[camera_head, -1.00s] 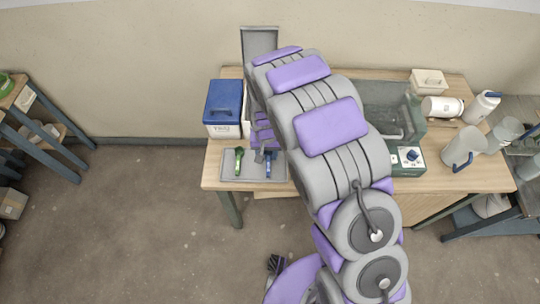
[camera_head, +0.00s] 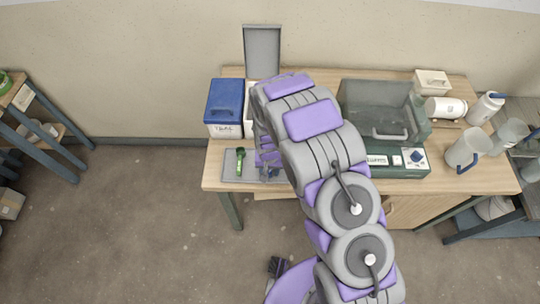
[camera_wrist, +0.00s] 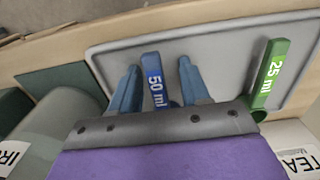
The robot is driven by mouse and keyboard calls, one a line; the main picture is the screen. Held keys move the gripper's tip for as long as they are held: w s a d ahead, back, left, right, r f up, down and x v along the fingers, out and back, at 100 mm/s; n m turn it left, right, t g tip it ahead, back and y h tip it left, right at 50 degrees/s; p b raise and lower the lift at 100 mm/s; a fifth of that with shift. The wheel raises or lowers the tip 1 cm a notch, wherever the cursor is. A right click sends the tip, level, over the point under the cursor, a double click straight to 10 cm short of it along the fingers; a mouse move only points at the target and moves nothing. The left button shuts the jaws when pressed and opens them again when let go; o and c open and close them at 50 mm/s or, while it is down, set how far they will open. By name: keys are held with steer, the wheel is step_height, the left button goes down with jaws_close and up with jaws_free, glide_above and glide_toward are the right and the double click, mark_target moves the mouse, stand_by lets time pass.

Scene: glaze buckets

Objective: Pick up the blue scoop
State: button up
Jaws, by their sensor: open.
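The blue scoop, its handle marked 50 ml (camera_wrist: 154,80), lies on a grey tray (camera_wrist: 215,48). My gripper (camera_wrist: 159,67) is open in the wrist view, with one finger on each side of the blue handle. Gaps show between the handle and both fingers. The scoop's bowl end is hidden behind my gripper body. In the head view my gripper (camera_head: 268,158) is over the right part of the tray (camera_head: 231,175) and mostly covers the blue scoop.
A green scoop marked 25 ml (camera_wrist: 270,72) lies right of my gripper on the tray. A blue-lidded box (camera_head: 224,103) stands behind the tray. A green-grey machine with a clear cover (camera_head: 385,108) stands to the right on the table.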

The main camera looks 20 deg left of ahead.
steer(key=shift+d+r, duration=0.1)
steer(key=shift+d, duration=0.1)
steer(key=c, duration=0.7)
steer(key=shift+a, duration=0.1)
jaws_close()
steer(key=shift+r, duration=0.65)
step_height(320, 180, up, 2)
steer(key=shift+r+p, duration=0.1)
steer(key=shift+p, duration=0.25)
steer(key=s+d+r+p, duration=0.1)
steer(key=s+d+r, duration=0.1)
steer(key=s+d, duration=0.9)
step_height(320, 180, up, 8)
steer(key=p, duration=0.3)
steer(key=shift+d+f, duration=0.2)
steer(key=shift+f, duration=0.05)
